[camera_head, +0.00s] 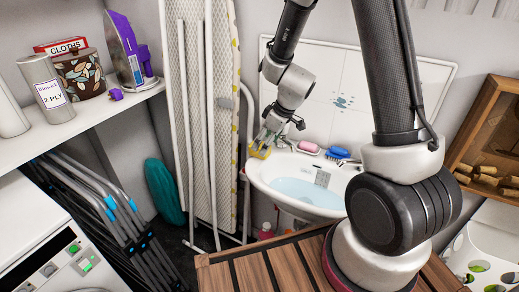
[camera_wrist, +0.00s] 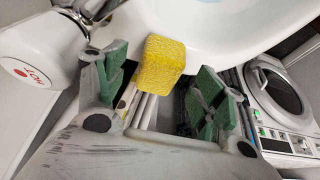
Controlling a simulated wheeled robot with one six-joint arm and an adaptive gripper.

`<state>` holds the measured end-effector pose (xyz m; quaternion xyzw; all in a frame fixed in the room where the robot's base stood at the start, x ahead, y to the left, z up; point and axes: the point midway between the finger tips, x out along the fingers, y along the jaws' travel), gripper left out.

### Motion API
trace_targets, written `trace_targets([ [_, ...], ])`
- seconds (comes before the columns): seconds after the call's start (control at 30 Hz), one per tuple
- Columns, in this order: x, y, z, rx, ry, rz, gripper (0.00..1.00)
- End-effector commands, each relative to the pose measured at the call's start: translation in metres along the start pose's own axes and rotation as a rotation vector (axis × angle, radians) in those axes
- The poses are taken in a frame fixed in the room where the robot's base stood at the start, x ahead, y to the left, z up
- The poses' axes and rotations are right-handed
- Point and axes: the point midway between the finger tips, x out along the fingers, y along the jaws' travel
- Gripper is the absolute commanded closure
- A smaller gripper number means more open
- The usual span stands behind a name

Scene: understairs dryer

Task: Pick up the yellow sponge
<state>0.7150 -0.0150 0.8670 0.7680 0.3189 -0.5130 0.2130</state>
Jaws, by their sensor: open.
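The yellow sponge (camera_wrist: 162,60) is a small block at the rim of the white sink (camera_wrist: 225,22) in the wrist view. My gripper (camera_wrist: 165,92) is open, with one green-padded finger to the left of the sponge and the other to the right. The sponge shows beyond and between the fingers; whether either finger touches it I cannot tell. In the head view the sponge (camera_head: 260,152) is a small yellow patch at the sink's left edge, partly hidden by my gripper (camera_head: 268,138).
A tap handle marked HOT (camera_wrist: 30,62) is close to the left finger. A pink item (camera_head: 308,147) and a blue brush (camera_head: 338,153) lie on the sink's back rim. An ironing board (camera_head: 210,110) stands left of the sink. A slatted wooden top (camera_head: 262,268) is in front.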

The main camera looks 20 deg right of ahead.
Motion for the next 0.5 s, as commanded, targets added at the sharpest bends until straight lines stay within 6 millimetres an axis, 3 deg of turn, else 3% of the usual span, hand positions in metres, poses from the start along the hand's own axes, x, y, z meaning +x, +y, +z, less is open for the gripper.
trace_targets([
  [0.2,0.029,0.0,0.0,0.001,-0.002,-0.001,0.3],
  [0.43,0.031,0.0,0.0,-0.001,0.0,0.0,0.3],
  [0.5,0.031,0.0,0.0,-0.001,0.0,0.0,0.39],
])
